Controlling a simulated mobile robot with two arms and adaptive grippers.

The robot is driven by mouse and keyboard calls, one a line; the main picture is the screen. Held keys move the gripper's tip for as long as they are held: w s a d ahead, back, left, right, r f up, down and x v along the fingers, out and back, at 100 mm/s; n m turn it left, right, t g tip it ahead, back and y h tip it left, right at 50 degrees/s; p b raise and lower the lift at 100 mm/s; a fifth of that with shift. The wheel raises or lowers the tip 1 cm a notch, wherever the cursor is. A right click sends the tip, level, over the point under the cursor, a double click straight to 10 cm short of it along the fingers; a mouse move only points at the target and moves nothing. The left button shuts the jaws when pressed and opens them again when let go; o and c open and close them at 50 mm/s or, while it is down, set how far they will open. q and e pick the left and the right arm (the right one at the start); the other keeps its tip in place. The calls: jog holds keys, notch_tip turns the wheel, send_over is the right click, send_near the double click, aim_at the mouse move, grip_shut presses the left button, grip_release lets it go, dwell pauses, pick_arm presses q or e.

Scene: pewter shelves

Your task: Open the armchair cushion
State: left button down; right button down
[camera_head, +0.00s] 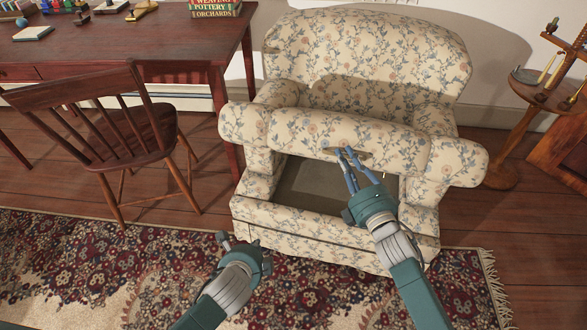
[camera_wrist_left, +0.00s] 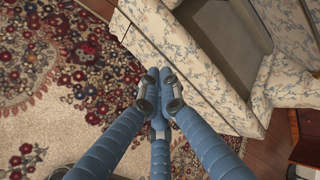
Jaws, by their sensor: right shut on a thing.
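The armchair (camera_head: 440,165) has cream upholstery with a blue and orange floral pattern. Its seat cushion (camera_head: 300,132) is tilted up at the front, and a grey hollow compartment (camera_head: 305,185) shows beneath it. My right gripper (camera_head: 347,160) is shut at the brownish handle patch on the front of the cushion; its fingers hide part of that patch. My left gripper (camera_head: 232,243) hangs low over the rug, in front of the chair's left corner. In the left wrist view its fingers (camera_wrist_left: 159,78) are drawn together and hold nothing visible; the compartment (camera_wrist_left: 235,35) shows beyond them.
A dark wooden chair (camera_head: 115,135) and a desk (camera_head: 130,45) stand at the left. A small round side table (camera_head: 535,90) stands at the right. A patterned rug (camera_head: 110,265) covers the floor in front of the armchair.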

pick_arm(q)
jog(key=w+d+r+m+t+h, duration=0.1)
jog(key=w+d+r+m+t, duration=0.2)
jog(key=r+m, duration=0.45)
jog(key=w+d+r+m+t+h, duration=0.1)
jog(key=w+d+r+m, duration=0.25)
jog(key=r+m, duration=0.4)
jog(key=w+d+f, duration=0.1)
jog(key=w+d, duration=0.1)
jog(key=w, duration=0.9)
jog(key=shift+d+m, duration=0.3)
jog(key=shift+m, duration=0.1)
pick_arm(e)
jog(key=shift+r, duration=0.1)
pick_arm(q)
jog(key=shift+w, duration=0.1)
